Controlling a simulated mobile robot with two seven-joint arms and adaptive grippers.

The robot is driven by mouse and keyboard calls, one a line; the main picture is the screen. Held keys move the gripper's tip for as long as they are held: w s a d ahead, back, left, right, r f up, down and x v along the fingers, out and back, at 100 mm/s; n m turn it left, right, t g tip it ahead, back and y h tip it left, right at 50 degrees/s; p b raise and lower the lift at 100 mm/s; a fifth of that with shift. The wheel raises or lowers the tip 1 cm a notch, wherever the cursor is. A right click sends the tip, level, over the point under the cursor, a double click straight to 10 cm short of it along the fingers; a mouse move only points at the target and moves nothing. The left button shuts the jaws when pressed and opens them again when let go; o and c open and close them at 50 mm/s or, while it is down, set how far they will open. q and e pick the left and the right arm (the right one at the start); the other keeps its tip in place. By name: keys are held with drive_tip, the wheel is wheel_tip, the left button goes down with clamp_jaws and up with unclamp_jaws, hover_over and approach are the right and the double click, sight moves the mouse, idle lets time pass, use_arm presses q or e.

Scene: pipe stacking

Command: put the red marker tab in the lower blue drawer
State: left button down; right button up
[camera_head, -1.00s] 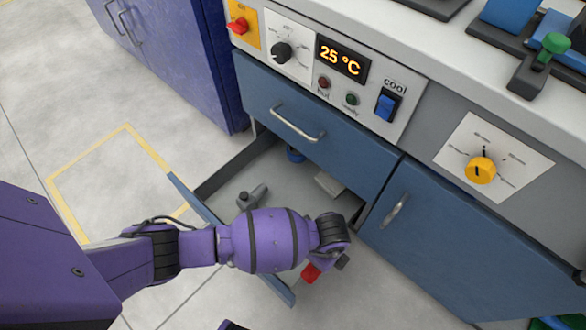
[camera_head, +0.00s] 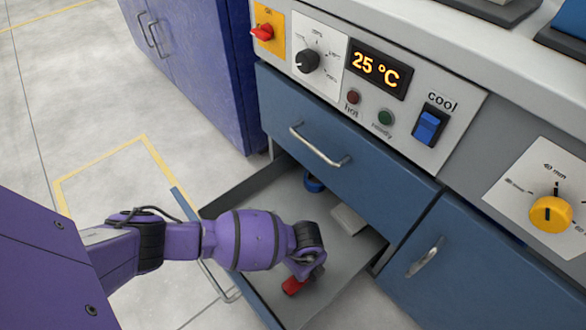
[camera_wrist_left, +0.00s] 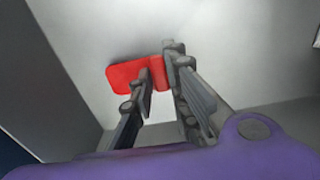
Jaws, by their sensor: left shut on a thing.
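The lower blue drawer (camera_head: 265,312) is pulled open below a shut blue drawer (camera_head: 345,140). Its grey floor shows. My left arm reaches over its front, with the left gripper (camera_head: 303,281) low inside the drawer. The gripper is shut on the red marker tab (camera_head: 292,286). In the left wrist view the tab (camera_wrist_left: 128,77) is between the fingertips (camera_wrist_left: 158,75) and sticks out to the left, close over the grey drawer floor. I cannot tell whether it touches the floor. My right gripper is in neither view.
A blue ring-like thing (camera_head: 313,184) and a pale block (camera_head: 349,219) lie at the back of the open drawer. A blue door (camera_head: 470,270) is shut on the right. The control panel (camera_head: 366,80) is above. A purple cabinet (camera_head: 205,60) stands at the left.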

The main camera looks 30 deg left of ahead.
use_arm(q)
drive_tip(key=shift+w+d+f, duration=0.15)
drive_tip(key=shift+w+f, duration=0.05)
drive_tip(key=shift+f, duration=0.45)
drive_tip(key=c, duration=1.7)
unclamp_jaws()
drive_tip(key=shift+f, duration=0.1)
wheel_tip(320, 180, up, 12)
drive_tip(key=p, duration=0.6)
